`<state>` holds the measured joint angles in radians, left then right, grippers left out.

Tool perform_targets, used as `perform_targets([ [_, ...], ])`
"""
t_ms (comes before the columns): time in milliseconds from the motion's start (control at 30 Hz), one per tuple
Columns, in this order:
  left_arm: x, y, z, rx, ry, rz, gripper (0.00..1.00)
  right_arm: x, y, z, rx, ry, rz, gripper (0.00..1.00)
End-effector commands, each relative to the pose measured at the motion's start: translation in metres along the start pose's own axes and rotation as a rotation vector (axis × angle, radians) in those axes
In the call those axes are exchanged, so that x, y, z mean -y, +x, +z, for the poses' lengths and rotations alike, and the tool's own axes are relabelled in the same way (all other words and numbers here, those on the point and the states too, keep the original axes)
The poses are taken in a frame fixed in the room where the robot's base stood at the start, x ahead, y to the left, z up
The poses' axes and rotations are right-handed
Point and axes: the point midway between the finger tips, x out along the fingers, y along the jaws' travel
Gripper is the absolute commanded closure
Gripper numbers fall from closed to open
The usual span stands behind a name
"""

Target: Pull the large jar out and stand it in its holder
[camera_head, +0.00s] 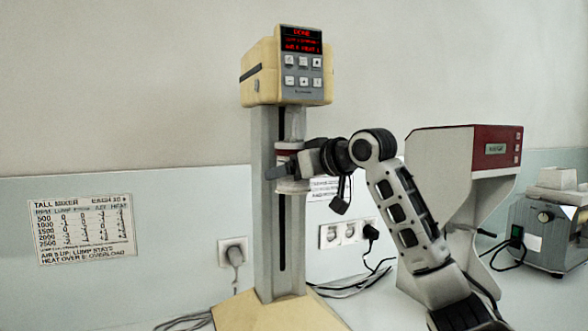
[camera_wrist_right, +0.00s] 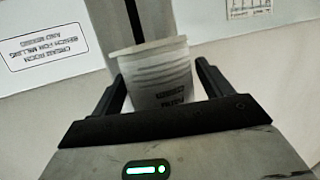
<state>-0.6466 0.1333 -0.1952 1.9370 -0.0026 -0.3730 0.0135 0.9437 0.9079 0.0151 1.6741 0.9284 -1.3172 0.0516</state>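The large jar (camera_wrist_right: 160,80) is a pale, cloudy vessel with dark print lines, seen close up in the right wrist view. It stands between the two fingers of my right gripper (camera_wrist_right: 160,85), one finger close along each side. I cannot tell whether the fingers press on it. In the head view my right gripper (camera_head: 285,166) reaches in from the right at the grey column of the tall mixer (camera_head: 264,200), below its cream head. A pale rounded part (camera_head: 292,187) shows just under the fingers. The jar's holder cannot be made out. My left gripper is not in view.
The mixer's display (camera_head: 301,40) is lit red and reads DONE. A red and grey machine (camera_head: 455,170) stands at the right, with a smaller device (camera_head: 545,235) beyond it. A settings card (camera_head: 82,229) and sockets with cables (camera_head: 345,234) are on the wall behind.

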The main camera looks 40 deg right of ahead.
Motion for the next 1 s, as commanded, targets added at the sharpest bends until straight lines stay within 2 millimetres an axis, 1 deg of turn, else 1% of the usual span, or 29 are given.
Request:
perform_targets([
  [33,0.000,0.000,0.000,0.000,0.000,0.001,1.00,0.000,0.000,0.000,0.000,0.000,0.000,0.36],
  [67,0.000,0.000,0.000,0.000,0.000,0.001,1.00,0.000,0.000,0.000,0.000,0.000,0.000,0.45],
  [100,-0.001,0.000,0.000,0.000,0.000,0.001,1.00,0.000,0.000,0.000,0.000,0.000,0.000,0.56],
  [133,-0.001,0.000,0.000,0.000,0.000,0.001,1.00,0.000,0.000,0.000,0.000,0.000,0.000,0.63],
  [767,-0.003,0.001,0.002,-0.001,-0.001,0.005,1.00,0.000,0.001,0.004,0.001,0.000,0.000,0.63],
  [1000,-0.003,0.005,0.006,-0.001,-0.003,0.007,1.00,0.000,0.004,0.014,-0.001,0.000,0.000,0.63],
])
